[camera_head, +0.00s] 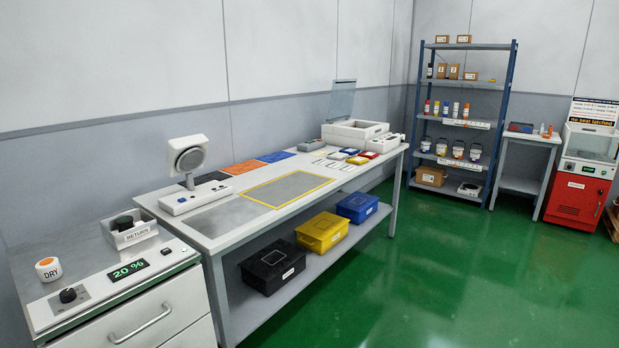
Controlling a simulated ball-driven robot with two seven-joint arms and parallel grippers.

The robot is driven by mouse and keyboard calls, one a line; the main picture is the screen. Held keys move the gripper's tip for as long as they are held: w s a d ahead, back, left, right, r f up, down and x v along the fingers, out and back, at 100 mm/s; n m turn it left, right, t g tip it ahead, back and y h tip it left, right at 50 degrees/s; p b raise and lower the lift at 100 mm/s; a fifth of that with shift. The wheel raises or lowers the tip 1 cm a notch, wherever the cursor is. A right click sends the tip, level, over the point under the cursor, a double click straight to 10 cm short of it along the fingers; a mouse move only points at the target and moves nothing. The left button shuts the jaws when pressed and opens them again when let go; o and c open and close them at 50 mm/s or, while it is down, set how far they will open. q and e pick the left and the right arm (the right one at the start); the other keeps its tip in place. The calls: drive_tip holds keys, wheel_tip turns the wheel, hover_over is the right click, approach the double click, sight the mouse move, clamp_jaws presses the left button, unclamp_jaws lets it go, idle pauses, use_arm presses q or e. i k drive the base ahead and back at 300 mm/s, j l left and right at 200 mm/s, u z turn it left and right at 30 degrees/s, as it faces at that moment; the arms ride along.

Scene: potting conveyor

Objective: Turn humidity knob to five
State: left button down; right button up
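A black knob (68,295) sits on a light plate at the front left of the grey cabinet top. To its right a dark display (128,269) reads 20 % in green digits. An orange-topped button marked DRY (48,269) stands behind the knob. The scale marks around the knob are too small to read, and I cannot tell which number it points to. No label saying humidity is legible. Neither of my grippers is in view.
A tray marked RETURN (131,232) holds a black round item behind the display. A long workbench (222,233) adjoins the cabinet, with black, yellow and blue bins beneath. Shelving (463,85) and a red machine (577,200) stand far right. The green floor (440,270) is clear.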

sight(68, 295)
drive_tip(key=u, duration=1.4)
